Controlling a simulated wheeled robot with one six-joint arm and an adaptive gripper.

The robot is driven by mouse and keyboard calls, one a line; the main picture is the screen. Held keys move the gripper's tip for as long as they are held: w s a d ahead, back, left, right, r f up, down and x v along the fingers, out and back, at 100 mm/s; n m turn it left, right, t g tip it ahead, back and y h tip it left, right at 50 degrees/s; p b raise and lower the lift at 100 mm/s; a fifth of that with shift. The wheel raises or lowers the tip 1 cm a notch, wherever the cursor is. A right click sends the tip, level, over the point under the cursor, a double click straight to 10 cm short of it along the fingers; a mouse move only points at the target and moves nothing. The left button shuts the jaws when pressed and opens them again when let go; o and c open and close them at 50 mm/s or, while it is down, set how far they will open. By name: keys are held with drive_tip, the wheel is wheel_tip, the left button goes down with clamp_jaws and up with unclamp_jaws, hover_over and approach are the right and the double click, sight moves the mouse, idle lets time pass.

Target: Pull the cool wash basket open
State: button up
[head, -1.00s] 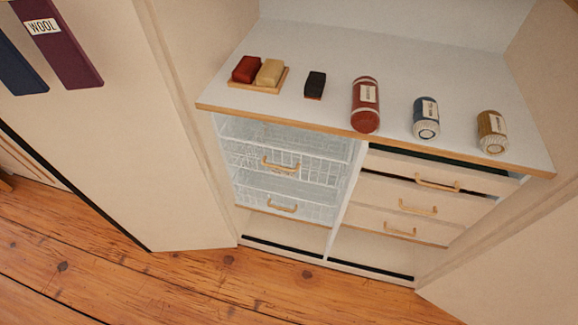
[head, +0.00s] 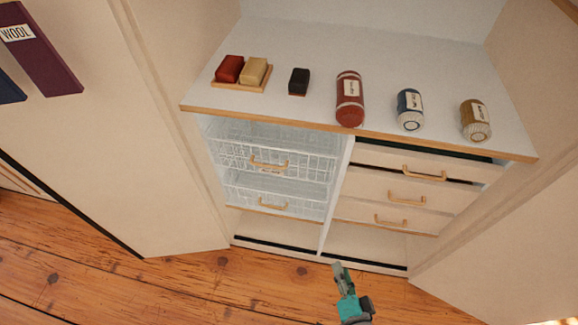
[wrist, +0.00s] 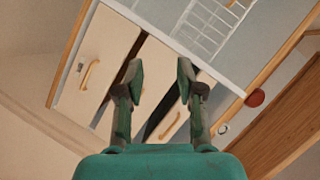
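Two white wire baskets sit one above the other in the cabinet's left bay, an upper basket (head: 310,166) and a lower basket (head: 312,207). Each has a wooden handle, the upper handle (head: 268,163) and the lower handle (head: 272,204). I see no readable label telling which is the cool wash basket. Both appear pushed in. White wire mesh (wrist: 215,28) also shows in the wrist view, beyond my fingertips. My gripper (wrist: 160,72) is open and empty. In the head view my teal gripper (head: 342,268) is low, right of the baskets, touching no handle.
Right of the baskets are several drawers with wooden handles; the top drawer (head: 385,158) stands slightly out. The worktop (head: 320,65) holds soap bars, a dark block and three bottles. Side panels flank the cabinet. The wooden floor (head: 180,285) in front is clear.

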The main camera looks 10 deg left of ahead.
drive_tip(key=w+a+r+m+g+y, duration=0.1)
drive_tip(key=w+a+r+y, duration=0.1)
drive_tip(key=w+a, duration=1.1)
drive_tip(key=w+a+r+m+g+y, duration=0.1)
drive_tip(key=w+a+r+y, duration=0.2)
drive_tip(key=w+a, duration=0.9)
drive_tip(key=shift+w+a+r+m+y, duration=0.3)
drive_tip(key=shift+w+a+m+y, duration=0.15)
drive_tip(key=shift+y, duration=0.45)
clamp_jaws()
